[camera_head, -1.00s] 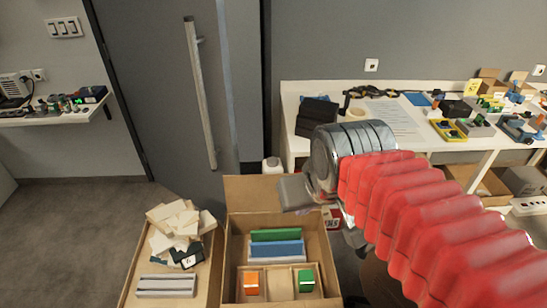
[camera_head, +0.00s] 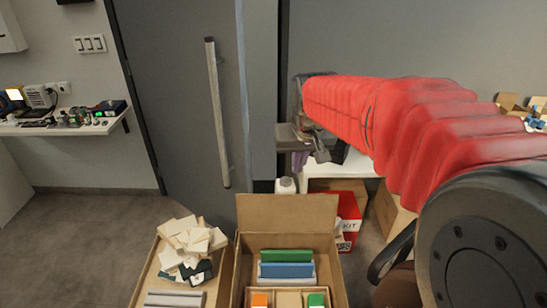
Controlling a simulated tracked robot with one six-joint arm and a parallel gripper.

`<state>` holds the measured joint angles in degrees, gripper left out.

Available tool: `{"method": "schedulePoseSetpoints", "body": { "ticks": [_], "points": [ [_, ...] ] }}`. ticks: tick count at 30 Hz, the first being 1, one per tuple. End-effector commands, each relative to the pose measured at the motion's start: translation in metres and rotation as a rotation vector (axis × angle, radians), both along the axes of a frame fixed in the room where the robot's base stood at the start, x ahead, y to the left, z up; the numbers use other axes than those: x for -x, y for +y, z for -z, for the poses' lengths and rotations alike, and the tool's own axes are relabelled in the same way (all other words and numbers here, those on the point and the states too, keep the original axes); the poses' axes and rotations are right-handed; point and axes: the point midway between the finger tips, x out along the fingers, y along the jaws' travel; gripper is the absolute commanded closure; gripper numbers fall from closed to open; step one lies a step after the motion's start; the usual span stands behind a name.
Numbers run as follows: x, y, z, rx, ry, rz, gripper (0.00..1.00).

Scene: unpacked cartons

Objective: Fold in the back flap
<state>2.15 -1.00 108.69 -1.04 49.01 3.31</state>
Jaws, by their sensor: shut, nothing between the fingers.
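The open cardboard carton (camera_head: 333,283) stands at the lower middle of the view. Its back flap (camera_head: 287,213) stands up at the carton's far edge, not folded in. Inside the carton are a green piece (camera_head: 287,256), a blue piece (camera_head: 287,270) and smaller orange and green items along the near side, cut off by the frame. My gripper (camera_head: 301,160) is shut and empty, small in the picture, above the back flap and apart from it. My red-sleeved arm hides part of the gripper.
A shallow tray (camera_head: 225,284) of pale scraps stands left of the carton. Behind it are a white bottle (camera_head: 286,186) and a red KIT box (camera_head: 348,222). The workbench is mostly hidden by my arm. Floor at left is clear.

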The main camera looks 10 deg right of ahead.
Motion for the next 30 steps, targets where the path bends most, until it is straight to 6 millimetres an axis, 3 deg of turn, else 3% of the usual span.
{"method": "schedulePoseSetpoints", "body": {
  "ticks": [14, 30],
  "points": [
    [-0.1, -0.012, 0.051, -0.002, 0.035, 0.033, 1.0],
    [-0.194, -0.028, 0.142, -0.006, 0.071, 0.071, 1.0]
  ]
}}
